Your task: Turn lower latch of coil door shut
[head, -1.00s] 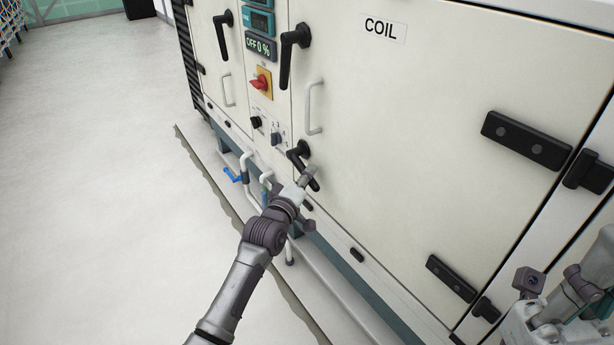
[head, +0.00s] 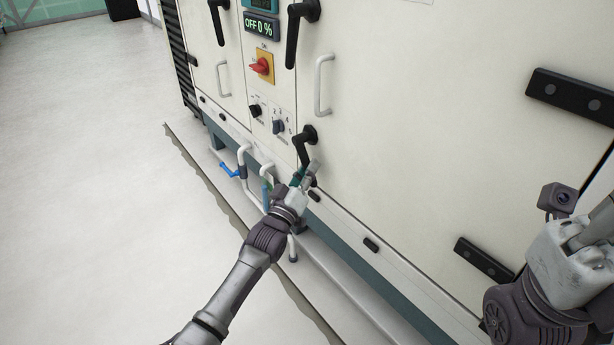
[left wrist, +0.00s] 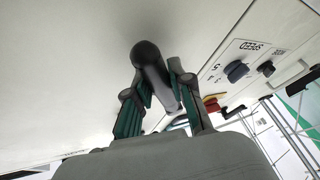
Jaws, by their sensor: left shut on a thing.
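The coil door (head: 430,140) is the large cream panel, lying flat in its frame. Its lower latch (head: 304,146) is a black lever near the door's lower left corner. The lever points down, roughly parallel to the upper latch (head: 294,35). My left gripper (head: 308,178) is at the lever's lower end, partly hiding it. In the left wrist view the lower latch (left wrist: 148,62) stands between the two green-padded fingers of my left gripper (left wrist: 160,100), which is shut on it. My right gripper (head: 575,245) is at the right edge, apart from the door; its fingers are not clear.
A red rotary switch (head: 262,67) and smaller knobs (head: 278,127) sit left of the latch. A door handle (head: 322,85) is above it. Pipes with a blue valve lever (head: 230,171) stick out below left. The floor at left is clear.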

